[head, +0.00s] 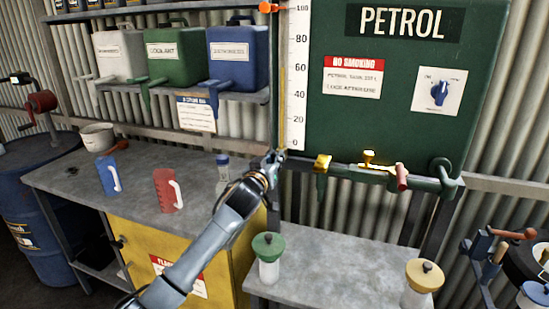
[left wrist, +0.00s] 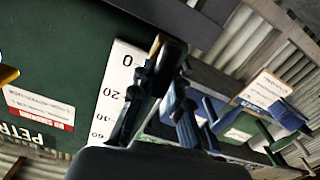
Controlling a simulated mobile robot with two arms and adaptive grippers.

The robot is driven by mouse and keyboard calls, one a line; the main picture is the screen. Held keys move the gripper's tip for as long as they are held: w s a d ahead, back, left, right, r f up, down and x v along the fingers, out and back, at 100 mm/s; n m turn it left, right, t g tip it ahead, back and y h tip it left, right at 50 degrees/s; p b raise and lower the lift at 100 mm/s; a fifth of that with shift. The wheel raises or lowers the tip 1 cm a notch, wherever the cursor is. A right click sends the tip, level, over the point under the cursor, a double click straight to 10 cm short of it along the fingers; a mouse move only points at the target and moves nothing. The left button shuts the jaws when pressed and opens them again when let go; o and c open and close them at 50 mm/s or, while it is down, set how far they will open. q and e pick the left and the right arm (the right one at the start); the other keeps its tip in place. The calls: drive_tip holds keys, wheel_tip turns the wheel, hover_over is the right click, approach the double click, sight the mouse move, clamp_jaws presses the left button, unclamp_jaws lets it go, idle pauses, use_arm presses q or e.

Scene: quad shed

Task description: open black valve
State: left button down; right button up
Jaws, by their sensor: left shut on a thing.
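My left gripper (head: 271,161) is at the lower left corner of the green petrol tank (head: 390,120), by the foot of the white level scale (head: 297,75). Its jaws are shut on a small dark part, which I take to be the black valve. In the left wrist view the gripper fingers (left wrist: 158,100) reach up beside the scale, with a dark rounded piece and a bit of brass at their tips. The fingers hide most of the valve, so its handle angle cannot be told. My right gripper is in neither view.
A brass tap (head: 322,164) and a pipe with a red handle (head: 402,177) run under the tank. Below, a grey bench holds a green-lidded jar (head: 268,258) and a yellow-lidded jar (head: 422,283).

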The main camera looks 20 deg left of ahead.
use_arm(q)
drive_tip(key=shift+d+m, duration=0.1)
drive_tip(key=shift+m, duration=0.9)
drive_tip(key=c, duration=1.3)
unclamp_jaws()
drive_tip(key=s, duration=1.2)
drive_tip(key=shift+a, duration=0.2)
